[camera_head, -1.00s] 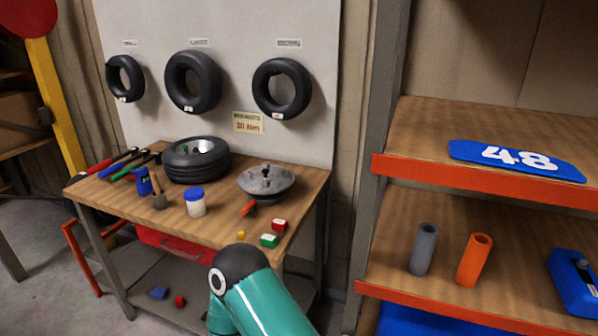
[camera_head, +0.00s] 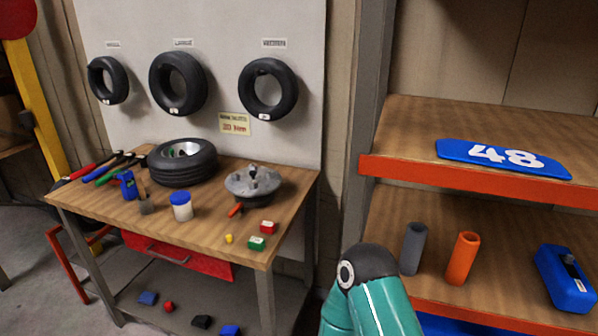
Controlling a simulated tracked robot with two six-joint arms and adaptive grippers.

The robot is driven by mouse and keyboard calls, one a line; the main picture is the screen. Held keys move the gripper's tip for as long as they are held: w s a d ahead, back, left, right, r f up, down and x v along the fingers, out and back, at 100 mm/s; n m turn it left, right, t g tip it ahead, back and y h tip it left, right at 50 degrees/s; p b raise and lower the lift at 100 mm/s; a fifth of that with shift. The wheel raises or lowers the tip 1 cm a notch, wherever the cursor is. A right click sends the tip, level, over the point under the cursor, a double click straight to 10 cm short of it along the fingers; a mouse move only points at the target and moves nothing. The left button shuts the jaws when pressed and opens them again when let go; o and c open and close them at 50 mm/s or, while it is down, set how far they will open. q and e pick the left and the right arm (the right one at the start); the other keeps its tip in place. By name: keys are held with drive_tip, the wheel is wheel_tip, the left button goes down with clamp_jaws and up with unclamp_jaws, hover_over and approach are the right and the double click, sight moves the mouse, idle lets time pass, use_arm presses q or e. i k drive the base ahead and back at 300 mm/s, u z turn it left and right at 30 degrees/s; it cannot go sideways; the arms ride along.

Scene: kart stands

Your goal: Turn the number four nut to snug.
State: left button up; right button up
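A grey round hub (camera_head: 253,183) with upright studs sits on the wooden workbench (camera_head: 210,222), near its right end. Nuts and their numbers are too small to make out on it. A small tool with an orange-red handle (camera_head: 236,210) lies at the hub's front edge. A teal arm link of mine with a dark joint fills the bottom centre right, in front of the shelf and apart from the bench. Neither of my grippers is in view.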

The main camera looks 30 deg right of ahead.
sight(270, 174)
drive_tip(key=z, duration=0.05)
drive_tip(key=i, duration=0.95)
